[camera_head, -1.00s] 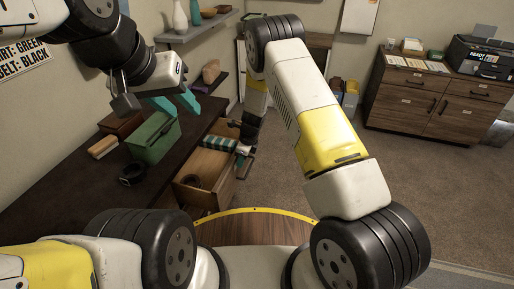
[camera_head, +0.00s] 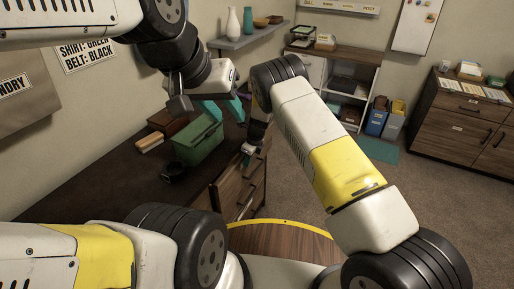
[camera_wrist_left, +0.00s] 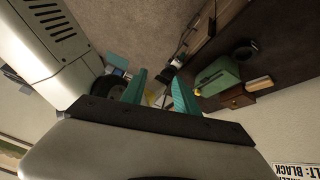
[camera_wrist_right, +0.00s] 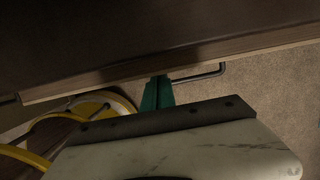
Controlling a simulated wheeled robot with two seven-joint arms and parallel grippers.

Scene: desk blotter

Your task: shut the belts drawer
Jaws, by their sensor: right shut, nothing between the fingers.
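The wooden drawer unit (camera_head: 238,186) stands under the dark desk top, and its drawer labels are not readable. The drawer front (camera_wrist_right: 110,80) lies close along the desk edge in the right wrist view, with its bar handle (camera_wrist_right: 208,73) on the outer side. No drawer interior shows; I cannot tell whether a small gap is left. My right gripper (camera_wrist_right: 157,92) is shut and empty, its tips at the drawer front; in the head view it (camera_head: 246,156) is by the unit's far end. My left gripper (camera_head: 222,108) is open and empty above the desk; its fingers (camera_wrist_left: 160,92) are spread.
A green box (camera_head: 198,141), a dark coiled belt (camera_head: 174,172), a wooden block (camera_head: 150,142) and a brown box (camera_head: 168,122) are on the desk (camera_head: 85,180). A round wooden top with yellow edging (camera_head: 282,238) is in front.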

